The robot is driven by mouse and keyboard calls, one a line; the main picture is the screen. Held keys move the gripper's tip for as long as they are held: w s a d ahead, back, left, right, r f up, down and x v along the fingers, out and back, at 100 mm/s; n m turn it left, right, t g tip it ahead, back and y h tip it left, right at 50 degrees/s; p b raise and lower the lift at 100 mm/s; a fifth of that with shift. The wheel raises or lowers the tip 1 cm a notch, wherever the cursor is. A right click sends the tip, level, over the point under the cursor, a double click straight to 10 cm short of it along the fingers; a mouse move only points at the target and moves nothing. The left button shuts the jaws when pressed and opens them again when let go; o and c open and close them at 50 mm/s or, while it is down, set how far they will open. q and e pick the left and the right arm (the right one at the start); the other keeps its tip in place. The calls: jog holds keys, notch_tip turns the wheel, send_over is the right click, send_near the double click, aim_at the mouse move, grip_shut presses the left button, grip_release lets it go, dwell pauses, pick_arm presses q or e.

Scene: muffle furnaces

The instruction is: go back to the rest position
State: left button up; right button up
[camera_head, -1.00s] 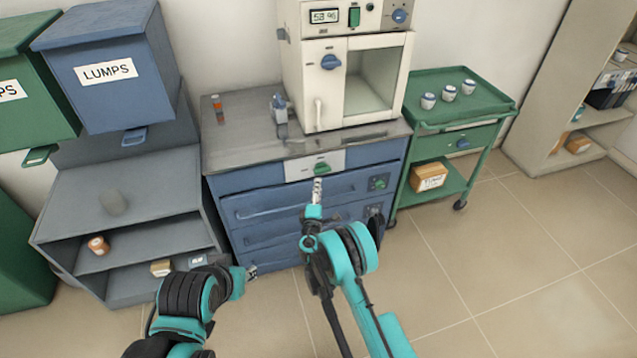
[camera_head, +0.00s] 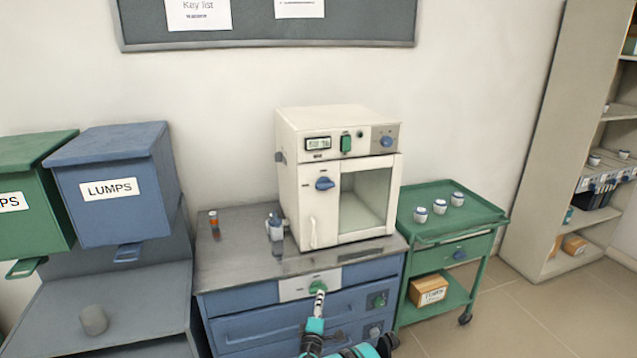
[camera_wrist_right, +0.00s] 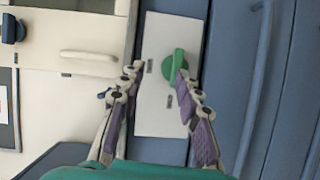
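My right gripper (camera_head: 319,298) is in front of the blue cabinet, at the white panel with a green knob (camera_head: 317,286). In the right wrist view my right gripper (camera_wrist_right: 160,85) has its two fingers spread apart with nothing between them but the panel behind. The green knob (camera_wrist_right: 174,68) shows there close to one fingertip; I cannot tell whether they touch. My left gripper is outside the current views. The white muffle furnace (camera_head: 305,180) stands on the cabinet top with a glass-windowed door and blue knob.
A green cart (camera_head: 425,228) with several small jars stands right of the cabinet (camera_head: 235,325). Blue and green bins marked LUMPS (camera_head: 110,215) hang at the left. A bottle (camera_head: 275,228) and a small orange-capped vial (camera_head: 214,222) are on the cabinet top. A shelf (camera_head: 535,150) stands far right.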

jog(key=s+d+r+m+g+h, duration=0.15)
jog(key=s+d+r+m, duration=0.25)
jog(key=d+r, duration=0.4)
jog(key=s+d+r+m+g+h, duration=0.1)
jog(key=s+d+r+m+g, duration=0.25)
jog(key=d+r, duration=0.4)
jog(key=s+d+r+m+g+y, duration=0.1)
jog(key=s+d+r+m, duration=0.15)
jog(key=s, duration=0.45)
jog(key=s+d+r+m+g, duration=0.1)
jog(key=s+r, duration=0.2)
jog(key=s, duration=0.4)
jog(key=s+f+m+g+y, duration=0.1)
jog(key=s+f+m+y, duration=0.1)
jog(key=s, duration=0.9)
jog(key=s+a+f+m+g+y, duration=0.1)
jog(key=s+f+m+g, duration=0.1)
jog(key=s, duration=0.9)
jog(key=shift+s+m+y, duration=0.25)
jog(key=shift+m+y, duration=0.1)
jog(key=shift+m, duration=0.05)
jog(key=shift+a, duration=0.1)
